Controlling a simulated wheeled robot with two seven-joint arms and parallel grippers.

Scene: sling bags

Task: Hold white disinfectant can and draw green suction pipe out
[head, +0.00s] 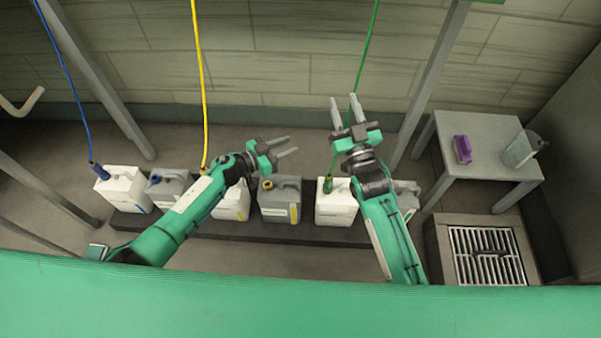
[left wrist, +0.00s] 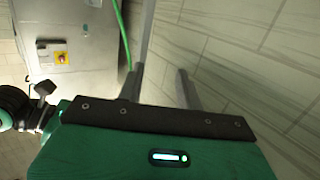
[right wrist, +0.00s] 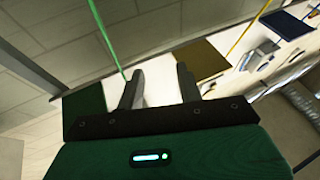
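A green pipe (head: 366,50) hangs from above and runs down to a green fitting (head: 327,185) at the can's top. My right gripper (head: 345,98) is open and empty above and behind the can; in the right wrist view the pipe (right wrist: 104,35) passes behind its left finger. My left gripper (head: 292,146) is open and empty, raised above a grey can. The pipe (left wrist: 123,30) also shows beyond its left finger in the left wrist view.
Other white and grey cans (head: 280,205) stand in the row on a dark low platform. Yellow (head: 200,80) and blue (head: 68,80) pipes hang further left. A grey table (head: 480,130) with a purple item (head: 462,149) and a clear jug (head: 520,150) stands right.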

